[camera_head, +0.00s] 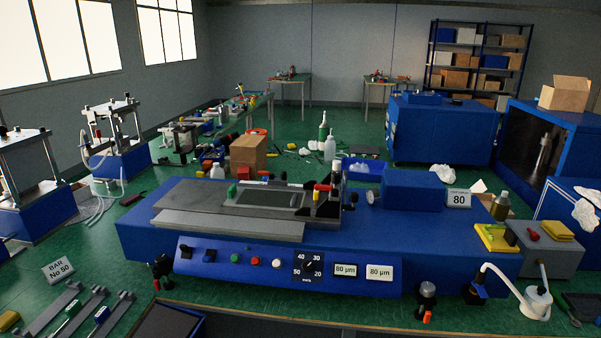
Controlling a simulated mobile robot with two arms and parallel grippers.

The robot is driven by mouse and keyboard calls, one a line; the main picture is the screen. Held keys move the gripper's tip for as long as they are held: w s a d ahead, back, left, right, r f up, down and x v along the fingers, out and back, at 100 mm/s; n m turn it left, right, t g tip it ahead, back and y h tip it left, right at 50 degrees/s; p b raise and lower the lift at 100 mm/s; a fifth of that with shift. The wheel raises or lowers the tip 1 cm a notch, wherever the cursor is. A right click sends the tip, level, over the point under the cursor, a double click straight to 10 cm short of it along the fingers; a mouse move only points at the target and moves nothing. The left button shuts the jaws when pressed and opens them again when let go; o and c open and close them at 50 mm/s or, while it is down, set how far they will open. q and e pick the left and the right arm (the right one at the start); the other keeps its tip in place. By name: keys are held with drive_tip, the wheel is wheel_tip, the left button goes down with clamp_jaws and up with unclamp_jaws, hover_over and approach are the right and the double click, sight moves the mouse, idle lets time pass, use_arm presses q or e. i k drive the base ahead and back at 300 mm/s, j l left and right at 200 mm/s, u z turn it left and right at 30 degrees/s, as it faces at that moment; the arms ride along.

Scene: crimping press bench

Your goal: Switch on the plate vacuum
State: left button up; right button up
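A long blue bench machine (140,235) stands across the middle, with a flat grey plate (185,200) on top. Its front panel carries two black switches, a left one (186,251) and a right one (210,255). I cannot read a label telling which, if either, is for the plate vacuum, nor their positions. Right of them are a green button (234,258), a red button (255,261) and a white button (276,263). A black speed knob (308,267) follows, then two "80 µm" labels or displays (345,270) (379,272). Neither of my grippers is in view.
A small black fitting (162,270) and a grey-topped fitting with an orange tip (427,300) stand before the machine. Metal bars (85,315) lie at lower left. Presses (115,140) stand behind them.

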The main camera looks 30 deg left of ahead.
sight(205, 258)
drive_tip(key=u, duration=1.45)
